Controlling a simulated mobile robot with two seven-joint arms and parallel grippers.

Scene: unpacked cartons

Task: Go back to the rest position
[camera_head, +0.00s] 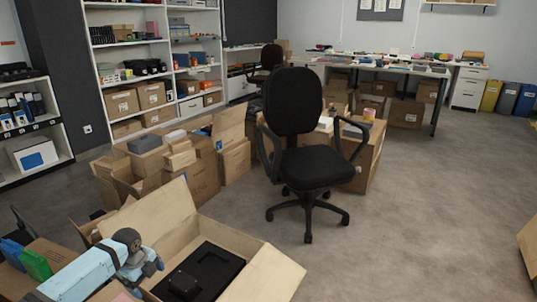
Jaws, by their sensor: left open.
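My left arm comes in from the lower left, and my left gripper (139,272) is at its end, by the left side of an open carton (226,250). Its fingers are small and hard to make out, and I see nothing held in it. The carton has its flaps up and out. Inside it lies a black insert (217,268) with a dark block (183,284) near the front. My right gripper is not in view.
Several cartons (197,172) stand behind the open one. A black office chair (308,165) is in the middle, with a carton (366,165) behind it. Shelves (126,52) line the left wall and a cluttered table (390,68) the back.

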